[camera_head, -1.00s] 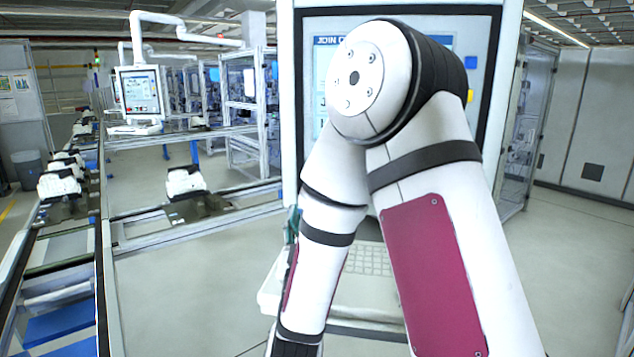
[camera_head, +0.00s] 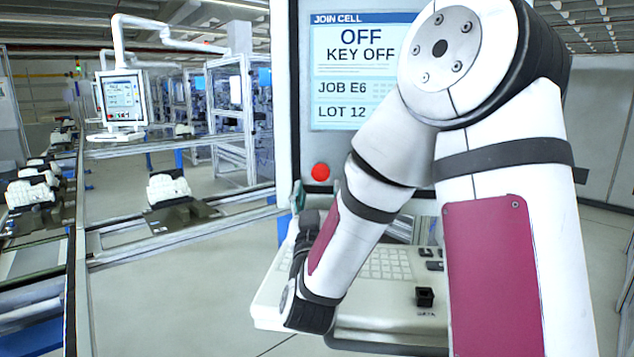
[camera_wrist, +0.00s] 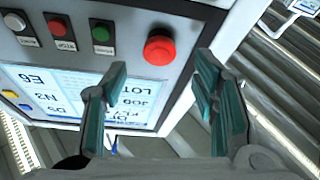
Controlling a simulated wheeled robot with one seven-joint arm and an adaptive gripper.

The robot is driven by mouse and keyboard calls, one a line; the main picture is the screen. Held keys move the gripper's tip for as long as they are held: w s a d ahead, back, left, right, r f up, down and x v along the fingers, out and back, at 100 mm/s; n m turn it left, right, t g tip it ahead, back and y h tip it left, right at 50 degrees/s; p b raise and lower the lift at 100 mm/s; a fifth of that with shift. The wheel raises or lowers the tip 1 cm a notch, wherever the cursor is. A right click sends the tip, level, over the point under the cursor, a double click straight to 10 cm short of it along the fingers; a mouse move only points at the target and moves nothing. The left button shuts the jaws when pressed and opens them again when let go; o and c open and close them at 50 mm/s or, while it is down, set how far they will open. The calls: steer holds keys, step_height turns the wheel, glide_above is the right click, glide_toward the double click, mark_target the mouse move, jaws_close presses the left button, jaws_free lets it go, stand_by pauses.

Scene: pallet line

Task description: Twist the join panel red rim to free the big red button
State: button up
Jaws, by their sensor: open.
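The join panel (camera_head: 285,100) stands upright in front of me; its screen (camera_head: 350,85) reads "JOIN CELL, OFF, KEY OFF, JOB E6, LOT 12". The big red button (camera_head: 320,172) is below the screen's left corner. In the wrist view, where the panel appears upside down, the button (camera_wrist: 159,47) shows a round red head with a wider red rim. My gripper (camera_wrist: 161,76) is open, its teal fingers spread to either side of the button's line, apart from it and empty. In the head view my gripper (camera_head: 316,196) is just below the button, partly hidden by my arm.
Small green (camera_wrist: 102,36), red (camera_wrist: 60,30) and white (camera_wrist: 14,21) buttons sit in a row beside the big one. A console shelf with a keyboard (camera_head: 385,264) juts out below the screen. A conveyor with white parts (camera_head: 168,188) runs on the left.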

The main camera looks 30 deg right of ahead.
mark_target(320, 175)
steer(key=shift+p+x, duration=0.5)
steer(key=shift+x, duration=2.3)
steer(key=shift+d, duration=0.1)
